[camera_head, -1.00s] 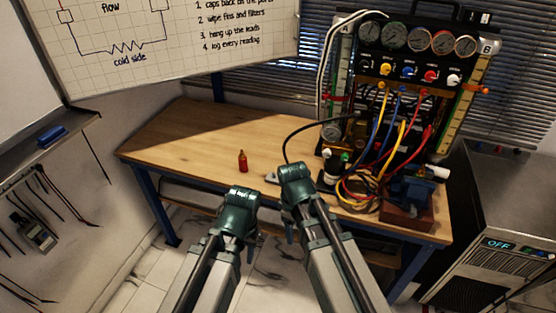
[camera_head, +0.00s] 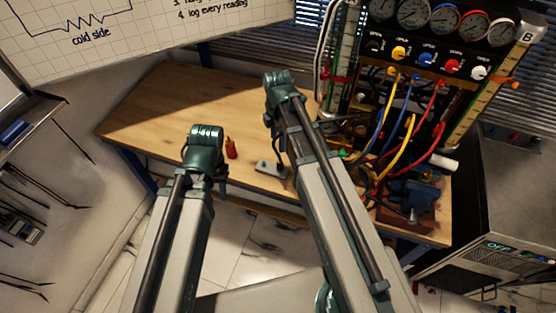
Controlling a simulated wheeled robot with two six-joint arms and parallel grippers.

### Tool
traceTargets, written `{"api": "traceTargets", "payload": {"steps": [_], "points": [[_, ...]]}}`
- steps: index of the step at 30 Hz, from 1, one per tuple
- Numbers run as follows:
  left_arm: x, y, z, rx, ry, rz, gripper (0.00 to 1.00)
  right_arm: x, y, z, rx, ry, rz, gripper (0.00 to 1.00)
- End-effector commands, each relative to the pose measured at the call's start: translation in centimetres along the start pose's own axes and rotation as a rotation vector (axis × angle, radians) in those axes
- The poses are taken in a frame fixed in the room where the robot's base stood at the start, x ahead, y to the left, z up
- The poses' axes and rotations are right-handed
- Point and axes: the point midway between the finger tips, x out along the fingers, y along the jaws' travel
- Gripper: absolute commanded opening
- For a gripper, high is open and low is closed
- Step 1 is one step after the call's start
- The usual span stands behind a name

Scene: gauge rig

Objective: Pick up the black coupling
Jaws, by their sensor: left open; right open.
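I cannot pick out the black coupling with certainty. Dark parts crowd the foot of the gauge rig (camera_head: 440,60), and my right arm covers part of that area. My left gripper (camera_head: 207,160) is over the bench's front edge, left of a small red bottle (camera_head: 232,149). My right gripper (camera_head: 277,98) is further forward over the bench top, left of the rig. Both are open with nothing visible in them, though their fingers are mostly hidden behind the wrists.
The wooden bench (camera_head: 160,108) is clear on its left. A small grey metal plate (camera_head: 268,168) lies near its front edge. Blue, yellow and red hoses (camera_head: 402,135) hang from the rig. A blue vise (camera_head: 415,190) stands at the right front. A grey cabinet (camera_head: 500,205) stands right of the bench.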

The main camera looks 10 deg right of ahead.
Motion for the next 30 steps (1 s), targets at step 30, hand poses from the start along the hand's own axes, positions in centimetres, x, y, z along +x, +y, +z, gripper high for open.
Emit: {"api": "traceTargets", "payload": {"steps": [30], "points": [[8.7, 0.8, -0.5, -0.001, 0.0, 0.0, 0.42, 8.8, -0.1, 0.1, 0.002, 0.0, 0.0, 0.64]]}}
